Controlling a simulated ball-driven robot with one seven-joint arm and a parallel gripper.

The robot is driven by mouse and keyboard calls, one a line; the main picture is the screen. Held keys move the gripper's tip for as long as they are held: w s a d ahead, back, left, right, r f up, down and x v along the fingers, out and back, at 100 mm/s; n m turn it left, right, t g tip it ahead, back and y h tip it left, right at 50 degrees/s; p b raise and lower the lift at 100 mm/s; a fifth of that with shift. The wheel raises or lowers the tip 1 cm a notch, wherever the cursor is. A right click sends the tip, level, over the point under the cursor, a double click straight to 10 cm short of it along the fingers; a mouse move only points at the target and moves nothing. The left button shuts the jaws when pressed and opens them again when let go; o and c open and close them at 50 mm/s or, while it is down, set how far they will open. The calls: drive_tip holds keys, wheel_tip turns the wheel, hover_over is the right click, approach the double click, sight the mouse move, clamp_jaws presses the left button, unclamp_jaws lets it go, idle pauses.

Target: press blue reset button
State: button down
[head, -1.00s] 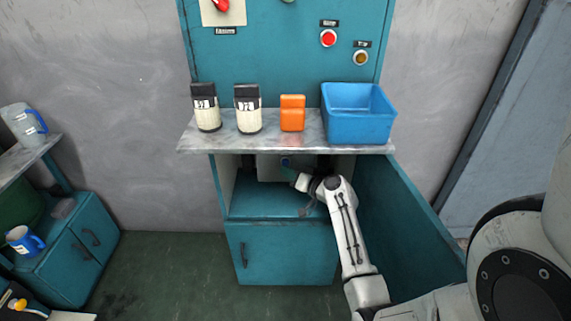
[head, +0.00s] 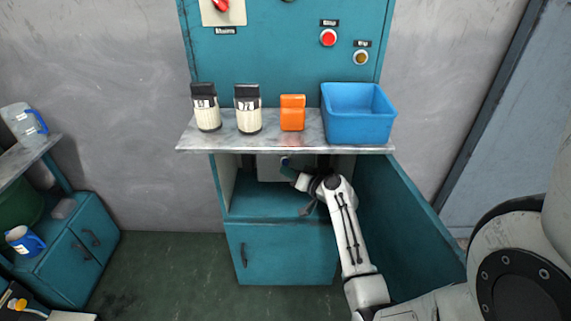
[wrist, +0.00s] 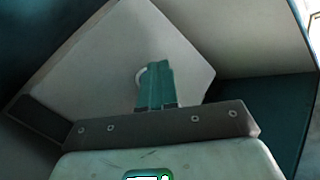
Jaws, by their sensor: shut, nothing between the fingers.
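The blue reset button sits on the pale panel (head: 268,170) inside the open compartment under the shelf. It is almost wholly hidden by my gripper (head: 286,169). In the wrist view, its pale round rim (wrist: 139,77) shows just left of my teal fingers (wrist: 157,72), and the blue face is covered. My fingers are together and empty, pointing at the panel. Their tips overlap the button in both views. I cannot tell whether they touch it or whether it is pressed in.
A stone shelf (head: 285,146) above my gripper carries two jars, an orange container (head: 292,113) and a blue bin (head: 358,115). An open teal door (head: 405,220) stands right of my arm. A red button (head: 328,38) is on the upper cabinet.

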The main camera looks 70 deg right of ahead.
drive_tip(key=shift+d, duration=0.1)
drive_tip(key=shift+w+d+b, duration=0.15)
drive_tip(key=shift+d+b, duration=0.1)
drive_tip(key=shift+b, duration=0.05)
drive_tip(key=shift+w+d+b, duration=0.15)
drive_tip(key=shift+d+b, duration=0.2)
idle(0.6)
drive_tip(key=shift+a, duration=0.15)
drive_tip(key=shift+s+a, duration=0.35)
drive_tip(key=shift+a, duration=0.2)
drive_tip(key=shift+s+a+p, duration=0.3)
drive_tip(key=shift+a, duration=0.5)
drive_tip(key=shift+s+a+p, duration=0.3)
drive_tip(key=shift+a, duration=0.45)
drive_tip(key=shift+s+a+p, duration=0.3)
drive_tip(key=shift+a, duration=0.5)
